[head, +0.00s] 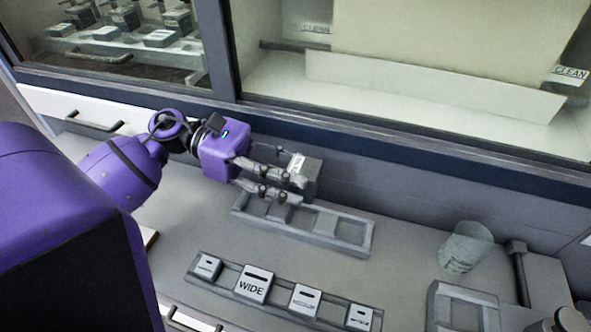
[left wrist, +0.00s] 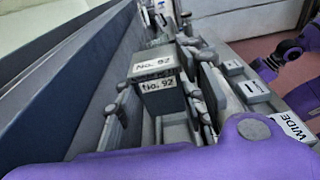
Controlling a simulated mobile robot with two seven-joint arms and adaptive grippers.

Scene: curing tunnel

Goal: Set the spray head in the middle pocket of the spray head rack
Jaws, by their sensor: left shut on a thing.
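My left gripper (head: 284,182) is shut on a grey, box-shaped spray head (head: 308,184). In the left wrist view the spray head (left wrist: 158,88) sits between the fingers and carries white labels that seem to read "No. 92". In the head view it appears above the back edge of the spray head rack (head: 338,243), a long grey tray with several pockets. The pockets that show to the right look empty. The gripper hides part of the rack's left half. I cannot tell how high the spray head is above it. My right gripper does not show.
A front rack (head: 233,288) holds several labelled blocks, one marked "WIDE" (head: 252,288). A wall with windows rises close behind the rack. Bare bench lies between rack and cup.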

